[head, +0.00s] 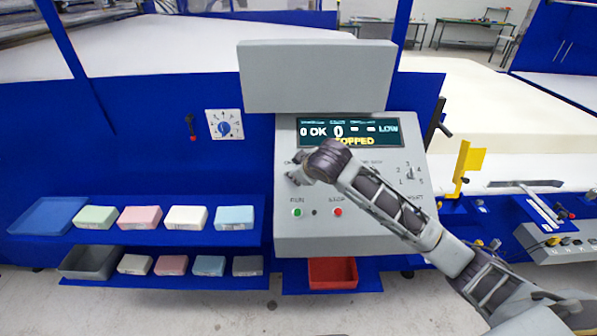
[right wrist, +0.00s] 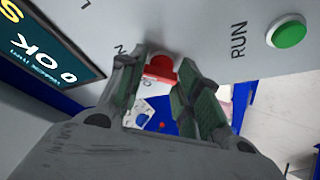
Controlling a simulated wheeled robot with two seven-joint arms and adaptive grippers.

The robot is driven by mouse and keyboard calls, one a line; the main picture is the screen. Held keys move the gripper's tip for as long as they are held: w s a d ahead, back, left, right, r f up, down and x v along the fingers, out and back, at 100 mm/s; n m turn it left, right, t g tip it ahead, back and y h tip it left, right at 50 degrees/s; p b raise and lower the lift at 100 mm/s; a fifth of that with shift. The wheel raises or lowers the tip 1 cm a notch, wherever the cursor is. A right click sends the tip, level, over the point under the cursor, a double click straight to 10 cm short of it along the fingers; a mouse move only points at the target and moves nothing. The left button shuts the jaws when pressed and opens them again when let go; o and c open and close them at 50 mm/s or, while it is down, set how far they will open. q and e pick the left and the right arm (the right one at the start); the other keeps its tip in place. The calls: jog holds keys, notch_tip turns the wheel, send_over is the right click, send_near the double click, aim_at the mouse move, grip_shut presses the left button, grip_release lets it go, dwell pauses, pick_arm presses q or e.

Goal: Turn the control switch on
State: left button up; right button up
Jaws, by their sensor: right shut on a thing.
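The grey control panel (head: 390,225) stands in the middle of the head view. My right gripper (head: 296,169) reaches in from the right to the panel's left side. In the right wrist view, the fingers of this gripper (right wrist: 163,82) are closed on the red control switch (right wrist: 160,66). Its markings are partly hidden, so I cannot read its position. In the head view the gripper covers the switch. My left gripper is not in view.
Below the switch are a green RUN button (head: 297,212) and a red button (head: 338,212). Left shelves hold a blue tray (head: 48,216), a grey bin (head: 88,262) and several foam blocks (head: 140,217). A red bin (head: 332,272) sits below the panel. A yellow bracket (head: 466,165) stands at right.

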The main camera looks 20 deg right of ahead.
dwell(0.4)
jog(key=o, duration=1)
jog(key=shift+s+r, duration=0.1)
jog(key=shift+v, duration=5.95)
